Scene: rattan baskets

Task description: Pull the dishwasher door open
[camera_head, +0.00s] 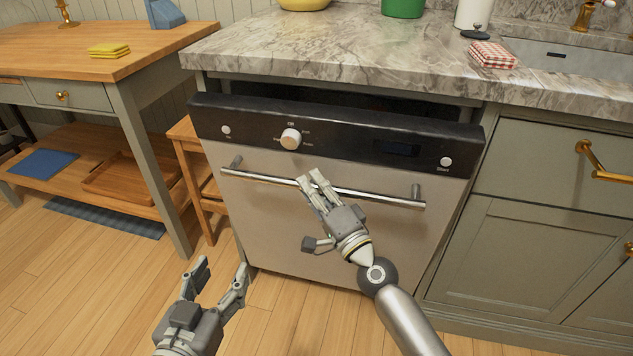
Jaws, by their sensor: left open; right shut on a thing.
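The dishwasher door (275,220) stands under the counter, tilted slightly out at the top, with a dark gap behind its black control panel (345,135). A metal bar handle (380,197) runs across its upper part. My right gripper (312,184) is shut on the handle left of its middle; its fingers hide that part of the bar. My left gripper (222,268) is open and empty, low in front of the door's lower left, apart from it.
A wooden table (95,50) with a lower shelf and a small wooden stool (185,130) stand left of the dishwasher. Grey cabinets (530,255) with brass handles are on the right. The wooden floor (75,280) at the front left is clear.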

